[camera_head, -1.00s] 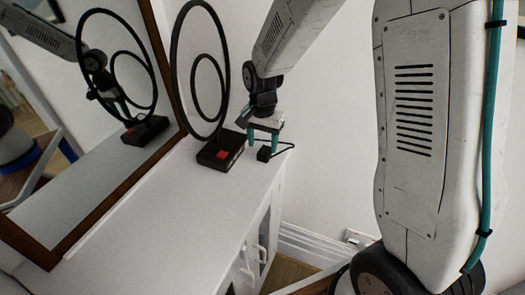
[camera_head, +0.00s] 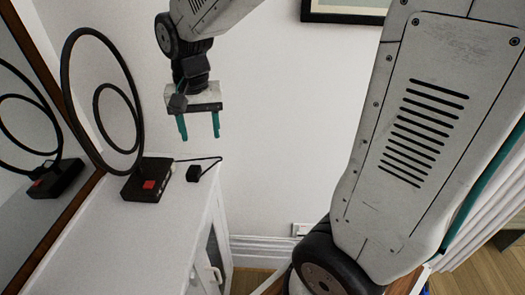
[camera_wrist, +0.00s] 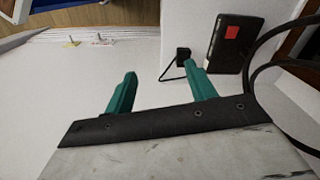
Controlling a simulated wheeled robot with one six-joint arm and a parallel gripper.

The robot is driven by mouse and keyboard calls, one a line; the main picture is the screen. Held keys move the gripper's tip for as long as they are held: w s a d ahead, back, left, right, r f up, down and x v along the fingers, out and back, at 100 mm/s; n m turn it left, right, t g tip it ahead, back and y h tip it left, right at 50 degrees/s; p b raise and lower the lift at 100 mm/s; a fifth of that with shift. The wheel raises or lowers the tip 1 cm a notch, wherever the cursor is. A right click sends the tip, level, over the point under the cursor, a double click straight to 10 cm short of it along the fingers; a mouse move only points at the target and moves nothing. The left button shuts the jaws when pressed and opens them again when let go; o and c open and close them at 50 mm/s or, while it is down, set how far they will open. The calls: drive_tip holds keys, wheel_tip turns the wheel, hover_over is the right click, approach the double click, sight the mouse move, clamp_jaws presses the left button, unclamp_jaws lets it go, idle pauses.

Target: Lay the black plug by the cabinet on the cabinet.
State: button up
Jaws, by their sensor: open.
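The black plug (camera_head: 193,173) lies on the white top of the cabinet (camera_head: 128,235), near its far right corner. Its black cord runs beside it to the black base of a ring-shaped ornament. The plug also shows in the wrist view (camera_wrist: 183,54), just beyond one fingertip, with its cord looping close by. My gripper (camera_head: 199,138) is open and empty, with teal fingers pointing down. It hangs above and apart from the plug, against the white wall. In the wrist view my gripper (camera_wrist: 160,80) has nothing between its fingers.
The ornament's black base (camera_head: 148,180) with a red patch stands left of the plug, with tall black rings (camera_head: 64,75) rising from it. A framed mirror (camera_head: 40,235) leans along the left. A wall outlet (camera_head: 300,229) sits low on the wall. Clear cabinet top lies in front.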

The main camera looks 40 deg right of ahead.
drive_tip(key=s+d+r+n, duration=0.1)
drive_tip(key=s+r+n, duration=0.1)
drive_tip(key=s, duration=0.8)
drive_tip(key=s+d+r+n, duration=0.1)
drive_tip(key=s+n, duration=0.3)
drive_tip(key=s, duration=0.6)
drive_tip(key=shift+r+t, duration=0.4)
drive_tip(key=shift+r, duration=0.15)
